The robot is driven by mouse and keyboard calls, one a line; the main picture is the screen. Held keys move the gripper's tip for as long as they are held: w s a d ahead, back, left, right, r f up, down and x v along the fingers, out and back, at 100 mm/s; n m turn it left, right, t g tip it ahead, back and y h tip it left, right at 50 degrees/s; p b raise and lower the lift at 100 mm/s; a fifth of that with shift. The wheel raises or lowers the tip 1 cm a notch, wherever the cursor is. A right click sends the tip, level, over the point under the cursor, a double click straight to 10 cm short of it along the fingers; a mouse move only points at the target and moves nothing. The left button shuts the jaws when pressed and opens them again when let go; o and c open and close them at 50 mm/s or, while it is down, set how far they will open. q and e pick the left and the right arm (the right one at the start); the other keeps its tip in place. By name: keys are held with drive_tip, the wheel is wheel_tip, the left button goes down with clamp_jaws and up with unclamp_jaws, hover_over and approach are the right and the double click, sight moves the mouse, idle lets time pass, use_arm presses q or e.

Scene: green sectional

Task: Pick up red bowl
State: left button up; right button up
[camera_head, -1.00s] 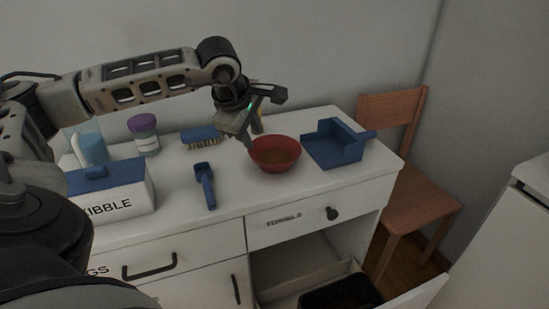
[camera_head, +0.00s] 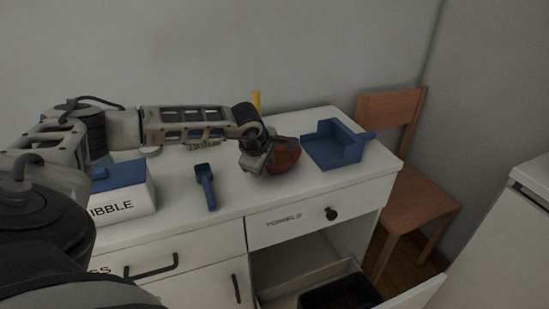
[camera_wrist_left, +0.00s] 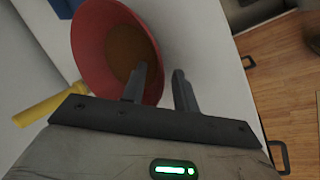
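The red bowl (camera_head: 288,158), brownish inside, is on the white counter; my left gripper hides its left part in the head view. My left gripper (camera_head: 262,165) is at the bowl's left side, tilted downward. In the left wrist view the bowl (camera_wrist_left: 88,45) fills the upper left. There the fingers of my left gripper (camera_wrist_left: 158,78) are apart, one over the bowl's inside and one outside, with the rim between them. Whether they touch the wall is not clear. My right gripper is not in view.
A blue dustpan-like tray (camera_head: 335,148) stands close right of the bowl. A blue scoop (camera_head: 205,185) and a kibble box (camera_head: 122,205) lie to the left. A yellow handle (camera_head: 256,99) is behind the bowl. An open drawer (camera_head: 310,275) is below; a wooden chair (camera_head: 405,190) stands right.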

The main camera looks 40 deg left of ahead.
use_arm(q)
drive_tip(key=shift+f, duration=0.2)
clamp_jaws()
drive_tip(key=shift+r, duration=0.1)
